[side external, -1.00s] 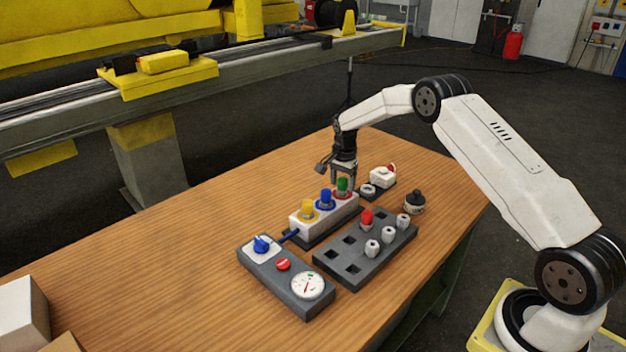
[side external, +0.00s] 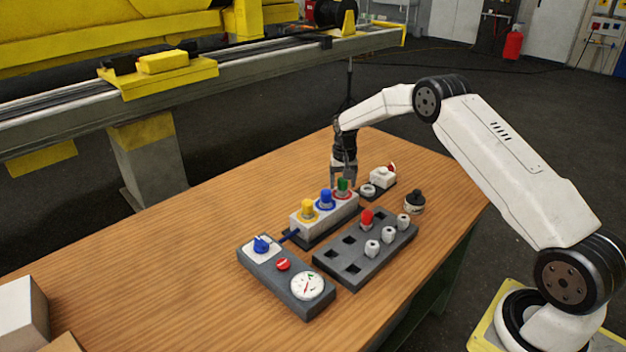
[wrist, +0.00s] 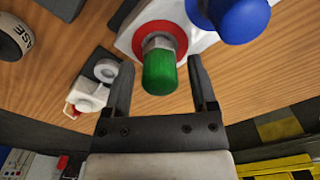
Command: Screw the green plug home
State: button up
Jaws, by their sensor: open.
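The green plug (side external: 343,184) stands upright in the red-ringed port at the far right end of the white block (side external: 325,215). In the wrist view the green plug (wrist: 160,73) shows a metal hex section between its cap and the red ring (wrist: 160,42). My gripper (side external: 343,181) is over the plug, pointing down. In the wrist view my open gripper (wrist: 160,82) has one finger on each side of the plug, with visible gaps. How deep the plug sits in the port is hidden.
A blue plug (side external: 326,198) and a yellow plug (side external: 307,209) stand beside it in the block. A dark tray (side external: 330,262) holds a red plug (side external: 366,217) and several white pieces. A gauge panel (side external: 275,285) is at front left.

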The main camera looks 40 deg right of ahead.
jog(key=shift+n, duration=0.7)
jog(key=shift+c, duration=0.2)
grip_shut()
jog(key=m, duration=0.5)
jog(key=shift+m, duration=0.4)
jog(key=m, duration=0.6)
jog(key=shift+f, duration=0.1)
jog(key=shift+m, duration=0.3)
